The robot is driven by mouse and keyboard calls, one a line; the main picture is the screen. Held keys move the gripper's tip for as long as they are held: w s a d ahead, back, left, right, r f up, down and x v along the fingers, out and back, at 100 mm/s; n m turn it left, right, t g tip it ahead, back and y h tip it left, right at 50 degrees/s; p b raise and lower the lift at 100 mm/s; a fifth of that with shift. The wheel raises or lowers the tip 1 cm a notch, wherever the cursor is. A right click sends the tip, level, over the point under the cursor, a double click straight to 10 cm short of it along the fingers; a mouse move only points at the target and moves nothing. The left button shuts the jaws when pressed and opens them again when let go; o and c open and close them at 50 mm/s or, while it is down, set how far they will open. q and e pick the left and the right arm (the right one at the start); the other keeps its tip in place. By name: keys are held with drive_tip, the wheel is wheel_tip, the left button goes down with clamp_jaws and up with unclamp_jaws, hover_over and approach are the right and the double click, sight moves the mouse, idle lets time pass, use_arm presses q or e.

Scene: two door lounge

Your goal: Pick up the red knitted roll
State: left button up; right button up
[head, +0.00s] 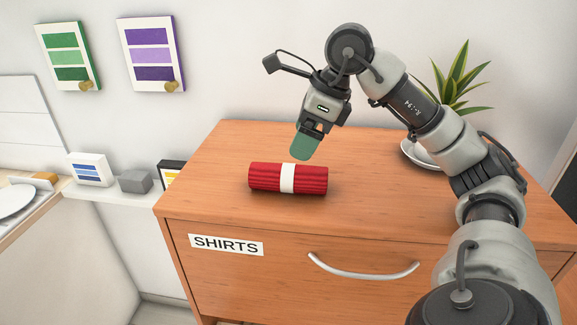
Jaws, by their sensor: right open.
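The red knitted roll (262,178) lies on its side on top of the wooden dresser (225,150), with a white band around its middle. It lies near the dresser's front edge. My right gripper (303,150) is above and just behind the roll, pointing down, with its greenish fingertip close to the white band. The fingers overlap from this angle, and I see nothing held between them. Whether the fingertip touches the roll is hard to tell, but a small gap seems to show. My left gripper is not in view.
A potted plant (456,85) in a white bowl stands at the dresser's back right, behind my right arm. The dresser front has a SHIRTS label (226,245) and a metal handle (363,275). A low shelf with small boxes (89,169) is at left. The dresser top left of the roll is clear.

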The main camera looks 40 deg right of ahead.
sight(289, 166)
drive_tip(key=f, duration=0.1)
drive_tip(key=a+f, duration=0.1)
drive_tip(key=f, duration=0.1)
drive_tip(key=shift+w+a+f, duration=0.2)
drive_tip(key=shift+w+a, duration=0.05)
drive_tip(key=shift+a, duration=0.05)
drive_tip(key=shift+w+f, duration=0.25)
drive_tip(key=shift+f, duration=0.3)
drive_tip(key=p+x, duration=0.1)
drive_tip(key=x, duration=0.2)
drive_tip(key=shift+w+f+p, duration=0.2)
drive_tip(key=shift+f+p, duration=0.05)
drive_tip(key=shift+p, duration=0.15)
drive_tip(key=shift+w+a+f, duration=0.15)
drive_tip(key=shift+a+f, duration=0.05)
drive_tip(key=shift+f, duration=0.3)
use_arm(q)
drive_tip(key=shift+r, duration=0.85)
use_arm(e)
drive_tip(key=c, duration=1.1)
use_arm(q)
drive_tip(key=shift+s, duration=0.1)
use_arm(e)
drive_tip(key=shift+o, duration=0.2)
drive_tip(key=shift+r, duration=0.15)
